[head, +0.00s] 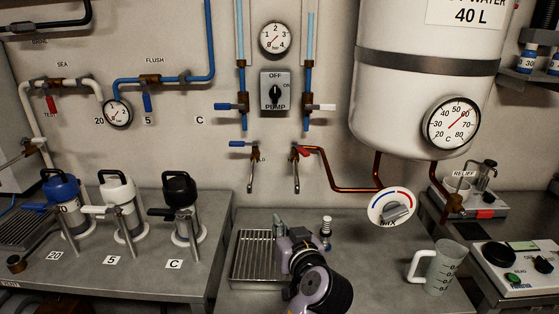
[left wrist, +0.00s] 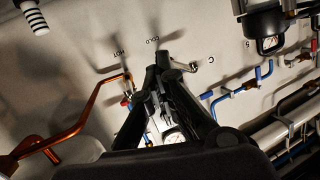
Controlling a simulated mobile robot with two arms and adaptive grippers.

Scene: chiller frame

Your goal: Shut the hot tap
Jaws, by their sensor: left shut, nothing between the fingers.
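The hot tap (head: 296,165) is on the wall in the middle of the head view, with a red handle (head: 302,151) and a bent spout hanging down. The handle looks short here; its exact angle is hard to tell. A copper pipe (head: 330,180) leads right from it. In the left wrist view a small red part of the hot tap (left wrist: 124,102) shows left of my fingers. My left gripper (head: 299,236) is below the tap, apart from it, over the bench. In the left wrist view its dark fingers (left wrist: 157,73) are shut and empty. My right gripper is not seen.
The cold tap with a blue handle (head: 240,144) is left of the hot tap. A drain grate (head: 250,262) lies below.

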